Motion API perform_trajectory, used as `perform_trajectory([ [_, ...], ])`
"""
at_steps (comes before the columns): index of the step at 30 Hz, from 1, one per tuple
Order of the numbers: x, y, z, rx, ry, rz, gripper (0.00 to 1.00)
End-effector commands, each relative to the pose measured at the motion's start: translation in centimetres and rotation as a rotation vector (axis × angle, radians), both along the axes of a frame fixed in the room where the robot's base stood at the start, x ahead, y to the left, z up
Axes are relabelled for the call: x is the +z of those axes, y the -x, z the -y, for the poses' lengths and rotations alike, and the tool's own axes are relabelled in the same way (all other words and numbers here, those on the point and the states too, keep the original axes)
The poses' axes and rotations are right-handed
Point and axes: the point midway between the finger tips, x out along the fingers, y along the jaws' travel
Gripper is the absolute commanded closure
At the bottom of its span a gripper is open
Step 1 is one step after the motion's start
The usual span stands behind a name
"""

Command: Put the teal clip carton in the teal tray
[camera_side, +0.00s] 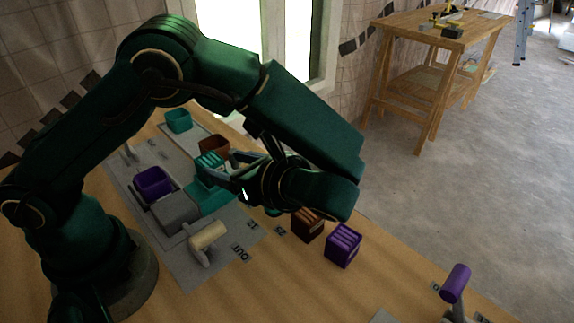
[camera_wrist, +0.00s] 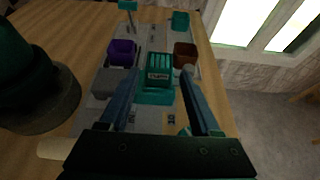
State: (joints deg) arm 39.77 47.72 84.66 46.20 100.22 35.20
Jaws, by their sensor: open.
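The teal clip carton (camera_side: 210,162), with a ribbed top, stands upright on a teal block-like platform (camera_side: 205,198) on the grey panel. In the wrist view the carton (camera_wrist: 159,72) shows between and beyond the fingers, above the teal platform (camera_wrist: 157,97). The teal tray (camera_side: 179,120) is at the far end of the panel; it also shows in the wrist view (camera_wrist: 180,20) and looks empty. My gripper (camera_side: 236,182) is open beside the carton, its fingers spread on either side in the wrist view (camera_wrist: 160,78). I cannot tell whether they touch it.
A purple tray (camera_side: 152,184) and a brown tray (camera_side: 215,147) flank the carton. A grey block (camera_side: 175,212) and a cream-handled lever (camera_side: 208,236) stand nearer. A brown carton (camera_side: 307,225) and a purple carton (camera_side: 343,245) stand right of the panel. A purple-handled lever (camera_side: 455,283) is farther right.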

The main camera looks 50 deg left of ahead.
Motion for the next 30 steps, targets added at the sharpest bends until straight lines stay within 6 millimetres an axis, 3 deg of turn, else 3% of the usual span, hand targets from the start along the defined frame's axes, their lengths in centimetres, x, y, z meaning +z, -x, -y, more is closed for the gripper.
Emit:
perform_trajectory([
  [7, 0.9, 0.0, 2.2, 0.0, 0.0, 0.0, 0.36],
  [13, 1.6, 0.3, 2.0, 0.045, 0.068, 0.034, 0.36],
  [21, 3.4, 2.6, -0.3, 0.299, 0.415, 0.266, 0.36],
  [30, 4.8, 5.7, -0.5, 0.651, 0.804, 0.635, 0.36],
])
